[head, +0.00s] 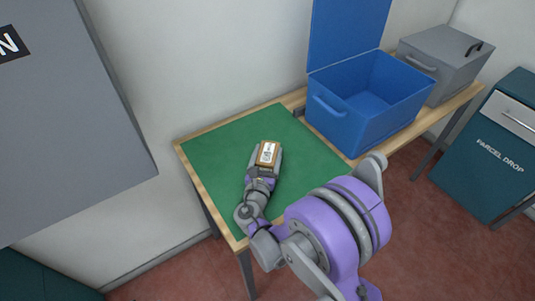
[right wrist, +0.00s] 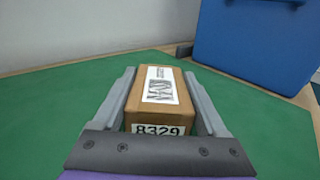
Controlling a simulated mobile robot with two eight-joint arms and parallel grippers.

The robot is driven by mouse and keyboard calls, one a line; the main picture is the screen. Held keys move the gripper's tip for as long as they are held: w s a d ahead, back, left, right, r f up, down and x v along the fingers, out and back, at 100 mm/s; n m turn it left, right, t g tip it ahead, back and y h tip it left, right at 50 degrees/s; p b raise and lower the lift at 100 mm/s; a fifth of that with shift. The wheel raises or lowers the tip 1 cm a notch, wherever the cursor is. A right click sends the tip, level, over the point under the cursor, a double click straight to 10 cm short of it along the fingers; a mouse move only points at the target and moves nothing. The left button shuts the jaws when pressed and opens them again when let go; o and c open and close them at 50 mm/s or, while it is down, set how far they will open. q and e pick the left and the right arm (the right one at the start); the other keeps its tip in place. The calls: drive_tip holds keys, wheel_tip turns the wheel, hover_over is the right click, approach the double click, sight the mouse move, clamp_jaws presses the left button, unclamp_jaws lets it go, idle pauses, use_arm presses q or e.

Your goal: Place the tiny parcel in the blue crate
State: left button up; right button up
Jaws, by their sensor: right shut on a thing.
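The tiny parcel (head: 267,154) is a small brown box with a white label on top. In the right wrist view the parcel (right wrist: 160,98) shows the number 8329 on its near face. My right gripper (head: 265,157) is shut on it, one finger along each side. I cannot tell whether the parcel touches the green mat. The blue crate (head: 345,122) stands to the right of the mat with its lid raised at the back; its inside looks empty. The crate (right wrist: 255,45) also shows at the upper right in the right wrist view. My left gripper is not in view.
The green mat (head: 215,165) covers the left part of the wooden table and is otherwise clear. A grey lidded box (head: 455,65) stands right of the crate. A teal parcel drop cabinet (head: 480,165) is at far right. A grey panel (head: 70,120) fills the upper left.

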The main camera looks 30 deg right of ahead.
drive_tip(key=shift+f, duration=0.1)
drive_tip(key=o, duration=1.5)
